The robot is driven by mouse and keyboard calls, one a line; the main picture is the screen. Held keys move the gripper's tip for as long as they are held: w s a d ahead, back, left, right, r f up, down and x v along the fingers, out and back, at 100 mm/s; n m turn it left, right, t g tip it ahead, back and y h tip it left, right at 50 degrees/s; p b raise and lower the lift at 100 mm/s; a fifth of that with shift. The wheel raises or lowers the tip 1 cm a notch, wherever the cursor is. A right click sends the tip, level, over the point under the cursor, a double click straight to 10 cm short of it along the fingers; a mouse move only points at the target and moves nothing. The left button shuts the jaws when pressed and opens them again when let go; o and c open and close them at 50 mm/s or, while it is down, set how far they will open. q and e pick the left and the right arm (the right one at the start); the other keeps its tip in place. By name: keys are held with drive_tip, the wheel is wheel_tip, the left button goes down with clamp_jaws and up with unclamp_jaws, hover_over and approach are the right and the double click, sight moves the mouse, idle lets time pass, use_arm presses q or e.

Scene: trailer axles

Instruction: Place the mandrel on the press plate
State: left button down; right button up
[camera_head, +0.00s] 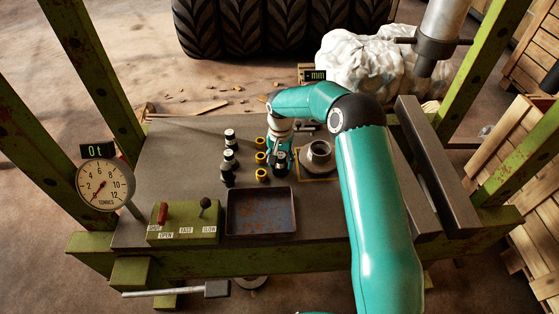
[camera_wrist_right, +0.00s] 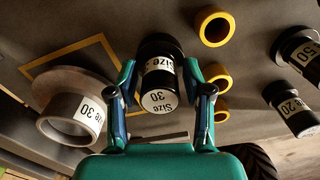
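The mandrel is a black cylinder with a white "Size 30" label (camera_wrist_right: 160,82). In the head view the gripper (camera_head: 280,147) and mandrel (camera_head: 281,160) are between the yellow rings and a grey flanged hub (camera_head: 319,153). The hub, also marked 30 in the wrist view (camera_wrist_right: 74,112), sits over a yellow square outline on the grey press plate (camera_head: 182,150). I cannot tell whether the mandrel's base touches the plate. My left gripper is out of view.
Several yellow rings (camera_head: 261,174) and black mandrels (camera_head: 228,174) stand left of the gripper. A shallow tray (camera_head: 261,212) and a green control box (camera_head: 184,235) lie nearer the front. A grey press ram (camera_head: 437,40) hangs at upper right. Green posts frame the press.

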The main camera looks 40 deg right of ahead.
sight(281, 156)
idle(0.3)
wheel_tip(281, 156, up, 12)
drive_tip(key=shift+r, duration=0.1)
idle(0.4)
idle(0.3)
